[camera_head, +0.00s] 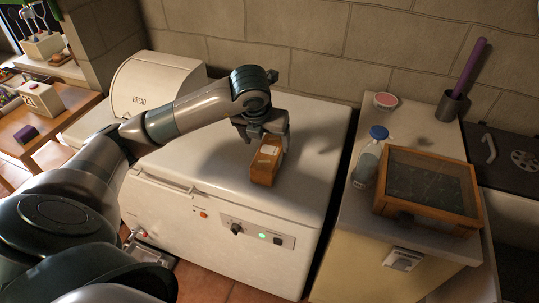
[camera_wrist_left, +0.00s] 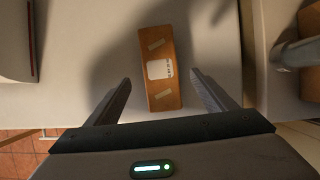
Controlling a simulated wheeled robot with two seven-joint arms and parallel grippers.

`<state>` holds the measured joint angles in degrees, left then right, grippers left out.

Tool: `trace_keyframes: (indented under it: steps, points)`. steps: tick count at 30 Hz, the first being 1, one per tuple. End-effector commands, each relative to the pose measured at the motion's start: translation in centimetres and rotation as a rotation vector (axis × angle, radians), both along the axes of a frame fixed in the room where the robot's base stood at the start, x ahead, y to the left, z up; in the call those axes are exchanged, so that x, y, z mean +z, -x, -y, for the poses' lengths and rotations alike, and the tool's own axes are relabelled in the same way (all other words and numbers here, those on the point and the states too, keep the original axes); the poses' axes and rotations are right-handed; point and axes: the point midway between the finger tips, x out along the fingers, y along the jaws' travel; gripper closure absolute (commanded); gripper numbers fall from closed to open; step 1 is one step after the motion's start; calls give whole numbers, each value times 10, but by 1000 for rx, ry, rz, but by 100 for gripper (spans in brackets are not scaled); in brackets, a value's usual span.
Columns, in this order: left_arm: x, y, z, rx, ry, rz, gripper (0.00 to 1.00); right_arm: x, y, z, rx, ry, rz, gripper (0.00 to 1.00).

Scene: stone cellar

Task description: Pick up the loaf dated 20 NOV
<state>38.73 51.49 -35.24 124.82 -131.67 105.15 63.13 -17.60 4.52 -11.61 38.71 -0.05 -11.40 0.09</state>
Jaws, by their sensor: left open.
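A brown loaf (camera_head: 265,164) with a pale label lies on the white freezer top (camera_head: 215,150). My left gripper (camera_head: 265,139) is just above the loaf's far end in the head view. In the left wrist view my open fingers (camera_wrist_left: 165,90) stand one on each side of the loaf's near part, with gaps and not clamped on it. My right gripper is not in view.
A white bread bin (camera_head: 155,85) marked BREAD stands at the back left of the freezer top. On the counter (camera_head: 410,125) at right are a blue-capped jar (camera_head: 368,158), a wood-framed glass case (camera_head: 428,190) and a dark pot (camera_head: 452,106). The freezer top right of the loaf is clear.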

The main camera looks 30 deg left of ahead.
Motion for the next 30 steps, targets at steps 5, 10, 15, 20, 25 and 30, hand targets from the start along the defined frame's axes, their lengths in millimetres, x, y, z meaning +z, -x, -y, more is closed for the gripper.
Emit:
trace_keyframes:
  steps: [5, 10, 15, 20, 25, 30]
  points:
    - [-24, -10, -3, 1, 0, -3, 23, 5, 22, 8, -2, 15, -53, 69]
    - [-38, -15, -4, 0, 0, 0, 23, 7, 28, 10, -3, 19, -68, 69]
    - [-41, -17, -5, 0, 0, 1, 23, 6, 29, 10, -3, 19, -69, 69]
    - [-41, -16, -5, 0, 1, 1, 23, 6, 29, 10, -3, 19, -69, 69]
    - [-45, -17, -5, 0, 1, -2, 23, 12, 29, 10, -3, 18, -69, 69]
    - [-62, -19, -5, 0, 1, -4, 23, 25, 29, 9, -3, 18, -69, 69]
